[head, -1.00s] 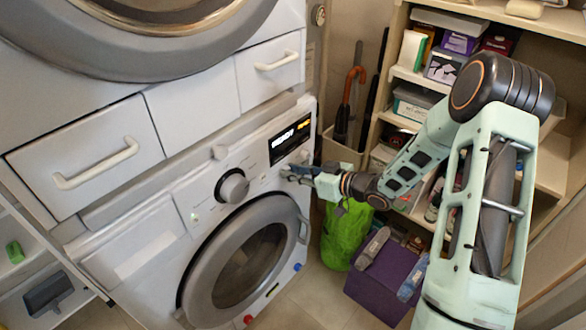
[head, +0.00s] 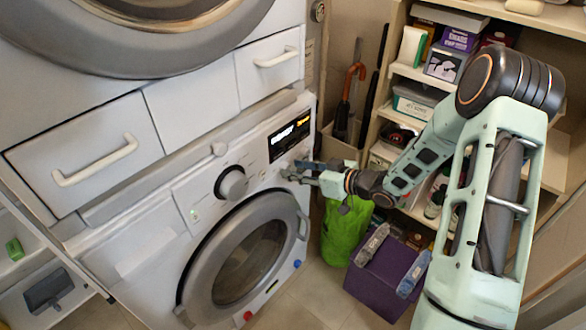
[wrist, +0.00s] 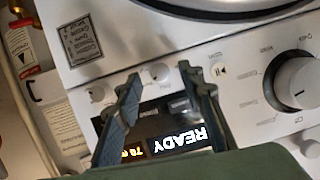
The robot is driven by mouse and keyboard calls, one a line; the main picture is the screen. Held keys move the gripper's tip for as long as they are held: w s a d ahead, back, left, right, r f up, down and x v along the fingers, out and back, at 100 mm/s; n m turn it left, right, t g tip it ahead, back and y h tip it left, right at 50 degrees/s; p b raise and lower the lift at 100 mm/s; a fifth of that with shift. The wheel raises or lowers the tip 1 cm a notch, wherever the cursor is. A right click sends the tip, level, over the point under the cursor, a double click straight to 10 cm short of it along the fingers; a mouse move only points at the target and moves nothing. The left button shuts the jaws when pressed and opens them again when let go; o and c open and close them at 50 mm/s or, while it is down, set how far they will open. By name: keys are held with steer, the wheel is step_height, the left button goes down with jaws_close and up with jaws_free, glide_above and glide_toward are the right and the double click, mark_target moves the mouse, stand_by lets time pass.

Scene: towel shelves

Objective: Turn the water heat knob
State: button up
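A white washing machine (head: 150,235) fills the lower left of the head view. Its large round dial (head: 231,183) sits left of a lit display (head: 289,137); the wrist view shows the dial (wrist: 300,83) at the right. A small round knob (wrist: 159,72) is on the panel near the display in the wrist view. No label naming the water heat knob is legible. My gripper (head: 288,172) is at the panel just below the display. In the wrist view my gripper (wrist: 159,76) is open, its fingertips either side of the small knob. Contact cannot be told.
Another small round knob (wrist: 97,92) is left of my gripper. The round door (head: 245,265) is below the panel. An upper appliance (head: 120,40) with drawers stands above. A green bag (head: 345,230), a purple box (head: 385,280) and wooden shelves (head: 480,30) are to the right.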

steer(key=v, duration=1)
steer(key=shift+s+d+r, duration=0.15)
steer(key=shift+d, duration=0.15)
